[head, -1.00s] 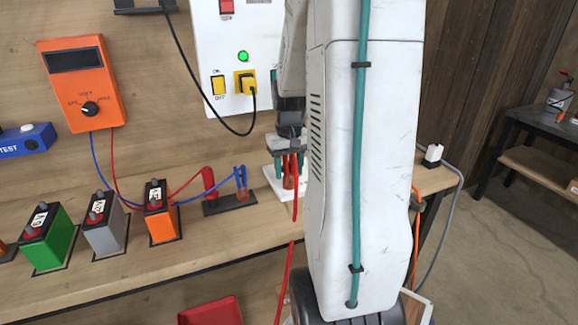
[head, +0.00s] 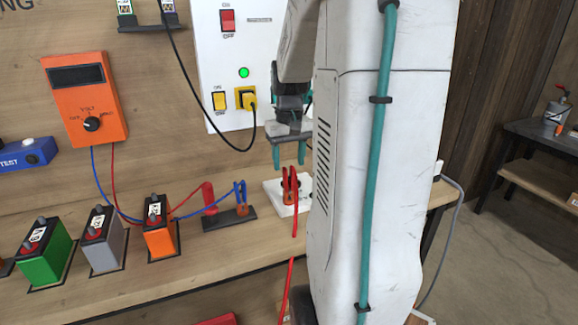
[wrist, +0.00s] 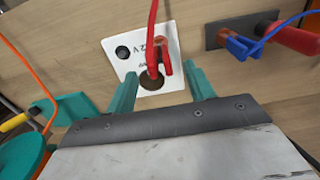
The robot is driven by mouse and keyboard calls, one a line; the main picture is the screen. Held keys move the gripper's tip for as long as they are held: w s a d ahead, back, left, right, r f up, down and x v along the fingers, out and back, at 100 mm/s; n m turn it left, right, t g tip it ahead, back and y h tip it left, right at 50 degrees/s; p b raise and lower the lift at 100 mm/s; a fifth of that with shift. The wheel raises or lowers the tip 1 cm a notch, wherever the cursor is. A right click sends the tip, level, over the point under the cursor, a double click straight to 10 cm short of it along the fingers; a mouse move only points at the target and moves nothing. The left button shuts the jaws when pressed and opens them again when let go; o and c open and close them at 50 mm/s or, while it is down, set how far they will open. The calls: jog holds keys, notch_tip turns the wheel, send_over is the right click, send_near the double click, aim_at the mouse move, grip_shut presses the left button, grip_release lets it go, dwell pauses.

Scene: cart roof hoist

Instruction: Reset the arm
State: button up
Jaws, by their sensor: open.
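My gripper (head: 288,155) is open and empty in the head view, with its teal fingers pointing down above a small white plate (head: 272,187) on the bench. In the wrist view my gripper (wrist: 163,88) shows its two teal fingers apart. A red clamp (head: 290,183) with a red cable stands on the white plate, below the fingertips. In the wrist view the red clamp (wrist: 155,62) is beyond and between the fingers, apart from them. My white arm hides part of the bench to the right of the plate.
Green (head: 46,257), grey (head: 103,243) and orange (head: 160,237) batteries stand on the bench. Beside them is a dark holder (head: 222,220) with red and blue clamps. An orange voltmeter (head: 85,98) and a white switch panel (head: 215,50) are on the wall behind. A black cable hangs to a yellow plug.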

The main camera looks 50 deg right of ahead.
dwell(0.6)
jog(key=s+a+r+n, duration=0.1)
jog(key=s+a, duration=0.3)
jog(key=a, duration=0.6)
jog(key=s+a+r+n+t, duration=0.1)
jog(key=s+a+r+n, duration=0.1)
jog(key=a, duration=0.8)
jog(key=s+a+r+n, duration=0.1)
jog(key=s+a+n, duration=0.2)
jog(key=s+a, duration=0.3)
jog(key=a, duration=0.4)
jog(key=shift+s+r, duration=0.15)
jog(key=shift+r, duration=0.25)
jog(key=shift+a, duration=0.1)
